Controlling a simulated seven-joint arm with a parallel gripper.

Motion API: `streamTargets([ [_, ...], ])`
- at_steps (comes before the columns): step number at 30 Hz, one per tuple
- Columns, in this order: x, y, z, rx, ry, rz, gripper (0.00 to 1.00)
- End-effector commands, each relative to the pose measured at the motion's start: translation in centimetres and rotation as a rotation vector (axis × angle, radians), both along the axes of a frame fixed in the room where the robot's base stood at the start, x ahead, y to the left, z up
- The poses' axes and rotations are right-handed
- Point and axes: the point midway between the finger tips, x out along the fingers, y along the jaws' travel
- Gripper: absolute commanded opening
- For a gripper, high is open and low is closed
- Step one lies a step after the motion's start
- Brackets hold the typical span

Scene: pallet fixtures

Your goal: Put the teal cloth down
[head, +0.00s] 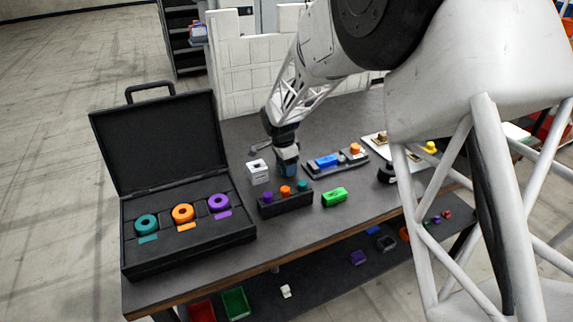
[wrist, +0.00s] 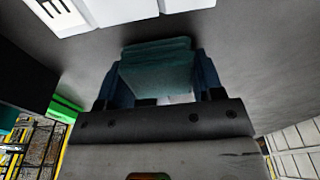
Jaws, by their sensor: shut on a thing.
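The teal cloth (wrist: 157,65) is a folded, flat-looking pad between my gripper's two blue fingers in the wrist view. My gripper (head: 288,172) is shut on it, pointing down at the dark table (head: 230,137). In the head view the gripper is low over the table, just behind the black rack and right of the white block. The cloth is hardly distinguishable there, and I cannot tell whether it touches the tabletop.
A white block (head: 258,172) stands close on the left. The black rack (head: 285,203) with purple, orange and teal pieces is in front, with a green block (head: 334,197) beside it. A dark tray (head: 336,163) is to the right. An open black case (head: 188,238) fills the left end.

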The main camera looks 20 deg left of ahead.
Motion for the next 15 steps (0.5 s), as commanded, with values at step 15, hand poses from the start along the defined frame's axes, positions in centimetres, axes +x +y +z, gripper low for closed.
streamTargets([
  [15, -0.01, -0.02, -0.95, -0.001, 0.001, 0.000, 0.35],
])
